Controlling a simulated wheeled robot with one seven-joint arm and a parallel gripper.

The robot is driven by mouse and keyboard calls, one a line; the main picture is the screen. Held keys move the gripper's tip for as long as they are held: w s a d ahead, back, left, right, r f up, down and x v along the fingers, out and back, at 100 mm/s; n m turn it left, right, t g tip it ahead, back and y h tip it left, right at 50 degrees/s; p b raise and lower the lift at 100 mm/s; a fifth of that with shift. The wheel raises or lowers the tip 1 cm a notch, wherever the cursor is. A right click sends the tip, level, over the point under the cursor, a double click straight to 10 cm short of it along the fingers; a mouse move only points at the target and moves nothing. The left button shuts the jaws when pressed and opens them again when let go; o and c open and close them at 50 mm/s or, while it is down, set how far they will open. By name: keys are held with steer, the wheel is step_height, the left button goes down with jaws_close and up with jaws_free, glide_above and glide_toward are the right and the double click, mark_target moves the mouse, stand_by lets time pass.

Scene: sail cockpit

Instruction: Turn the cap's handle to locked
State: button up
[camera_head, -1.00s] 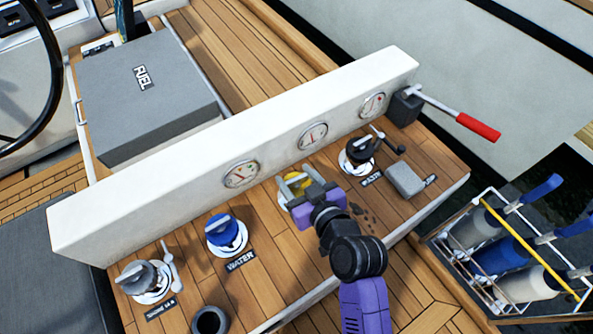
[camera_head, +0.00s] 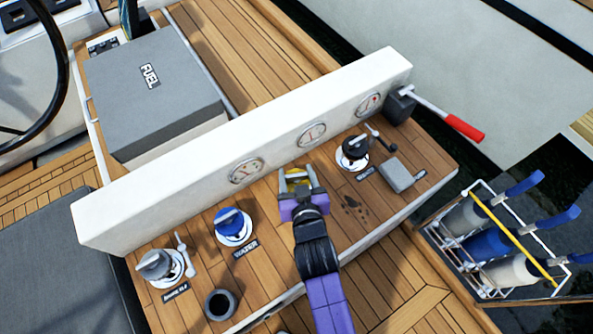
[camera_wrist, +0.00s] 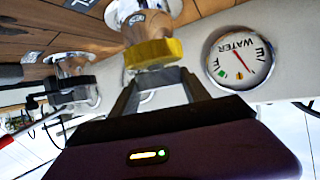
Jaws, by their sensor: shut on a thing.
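The yellow cap (camera_head: 295,174) sits on the wooden console, between the blue cap (camera_head: 230,224) and the black cap (camera_head: 354,149). My gripper (camera_head: 299,184) is at the yellow cap and mostly covers it in the head view. The wrist view is upside down and shows the cap's yellow rim (camera_wrist: 153,54) right at the tips of my two fingers (camera_wrist: 157,85). My gripper is shut on the cap's handle, which is largely hidden between the fingers. I cannot read any locked mark on this cap.
A white panel with gauges (camera_head: 312,133) rises just behind the caps. A grey fuel box (camera_head: 150,90) stands behind the panel.

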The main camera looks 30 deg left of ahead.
stand_by(0.5)
steer(key=o, duration=1.4)
steer(key=shift+s, duration=0.1)
steer(key=v, duration=0.7)
steer(key=shift+s+d+r, duration=0.15)
steer(key=shift+s+d, duration=0.05)
